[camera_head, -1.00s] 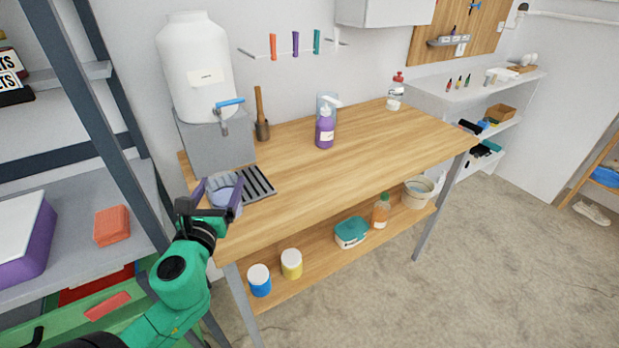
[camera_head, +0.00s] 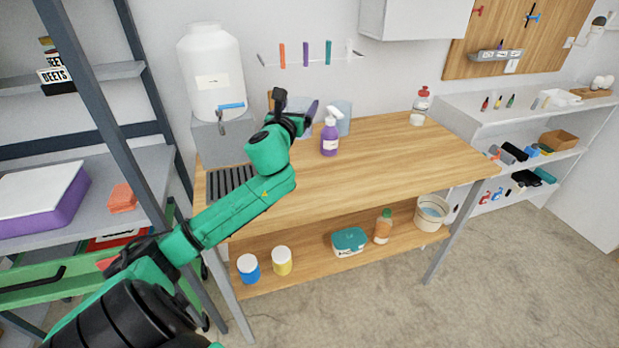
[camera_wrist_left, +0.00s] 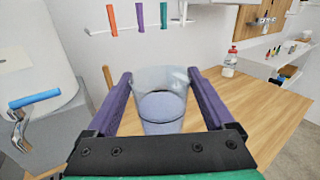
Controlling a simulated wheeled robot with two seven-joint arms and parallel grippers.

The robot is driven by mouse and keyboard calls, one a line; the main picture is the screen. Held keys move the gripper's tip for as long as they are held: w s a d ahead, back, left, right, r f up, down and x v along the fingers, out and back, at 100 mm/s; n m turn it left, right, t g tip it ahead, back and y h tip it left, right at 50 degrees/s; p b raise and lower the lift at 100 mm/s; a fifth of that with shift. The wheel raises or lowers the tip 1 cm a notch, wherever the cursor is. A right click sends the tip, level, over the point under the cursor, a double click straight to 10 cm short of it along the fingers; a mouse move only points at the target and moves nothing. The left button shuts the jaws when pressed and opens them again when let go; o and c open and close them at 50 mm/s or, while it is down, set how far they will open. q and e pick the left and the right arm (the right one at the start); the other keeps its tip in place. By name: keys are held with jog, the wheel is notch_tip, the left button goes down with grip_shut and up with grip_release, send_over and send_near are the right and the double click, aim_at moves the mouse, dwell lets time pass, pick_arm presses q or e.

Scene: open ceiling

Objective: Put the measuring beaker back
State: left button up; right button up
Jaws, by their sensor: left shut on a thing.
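My left gripper (camera_wrist_left: 160,76) is shut on the clear measuring beaker (camera_wrist_left: 162,112), which sits upright between its purple fingers in the left wrist view. In the head view this gripper (camera_head: 300,112) is over the back of the wooden workbench (camera_head: 400,150), left of the purple pump bottle (camera_head: 330,137). My arm hides most of the beaker there. I cannot tell whether its base touches the bench. A translucent bluish container (camera_head: 344,116) stands behind the pump bottle. My right gripper is not in view.
A white water tank (camera_head: 211,75) with a blue-handled tap stands on a grey block at the left. A dark slotted drain mat (camera_head: 230,183) lies in front. A red-capped bottle (camera_head: 419,107) stands at the back right. The bench's right half is mostly clear.

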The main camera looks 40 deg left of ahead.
aim_at(297, 139)
pick_arm(q)
jog(key=f, duration=0.3)
jog(key=f+b, duration=0.1)
jog(key=f, duration=0.2)
jog(key=f+b, duration=0.1)
jog(key=f, duration=0.2)
jog(key=shift+s+a+f, duration=0.15)
jog(key=shift+a+f, duration=0.1)
jog(key=shift+a, duration=0.1)
notch_tip(297, 139, down, 8)
jog(key=b, duration=0.3)
jog(key=shift+d+f, duration=0.1)
jog(key=shift+d, duration=0.05)
jog(key=shift+f, duration=0.4)
jog(key=shift+r, duration=0.1)
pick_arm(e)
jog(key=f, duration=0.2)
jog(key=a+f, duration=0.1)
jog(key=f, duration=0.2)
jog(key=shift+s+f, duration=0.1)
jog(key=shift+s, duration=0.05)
pick_arm(q)
jog(key=shift+f, duration=0.2)
jog(key=o, duration=1.4)
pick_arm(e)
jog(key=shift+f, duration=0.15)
pick_arm(q)
jog(key=shift+r, duration=0.15)
